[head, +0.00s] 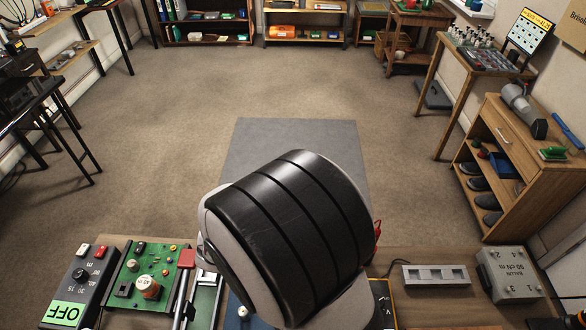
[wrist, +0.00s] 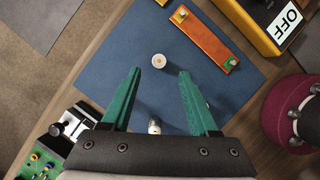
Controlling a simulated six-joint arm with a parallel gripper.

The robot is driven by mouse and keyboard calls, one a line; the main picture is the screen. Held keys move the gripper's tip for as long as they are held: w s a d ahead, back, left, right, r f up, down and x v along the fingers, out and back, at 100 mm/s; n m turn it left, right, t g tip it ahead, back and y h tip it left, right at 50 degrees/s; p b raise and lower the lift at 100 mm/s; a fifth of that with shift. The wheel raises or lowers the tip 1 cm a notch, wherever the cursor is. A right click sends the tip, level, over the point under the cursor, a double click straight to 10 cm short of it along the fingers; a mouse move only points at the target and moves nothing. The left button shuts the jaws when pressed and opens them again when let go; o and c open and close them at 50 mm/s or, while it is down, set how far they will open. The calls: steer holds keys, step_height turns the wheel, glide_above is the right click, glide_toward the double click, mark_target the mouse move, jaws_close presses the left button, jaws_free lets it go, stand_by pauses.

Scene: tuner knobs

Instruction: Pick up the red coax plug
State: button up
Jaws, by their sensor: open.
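My gripper (wrist: 160,73) is open in the wrist view, its two green fingers apart above a blue mat (wrist: 110,78). A small round cream piece with a yellowish centre (wrist: 158,61) lies on the mat near the fingertips, between their lines. A small silver-and-white cylindrical piece (wrist: 154,126) shows between the fingers close to the gripper body, partly hidden by it. I see no piece that is clearly a red coax plug; neither small piece shows red from here. In the head view my arm hides the middle of the bench and the gripper.
A yellow box with an OFF label (wrist: 262,22) and a maroon round object (wrist: 290,110) stand at the right. In the head view, a green circuit board (head: 128,290) and a grey balun box (head: 508,275) flank my arm.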

steer(key=x, duration=0.6)
steer(key=shift+w+r, duration=0.1)
steer(key=shift+w, duration=0.1)
jaws_close()
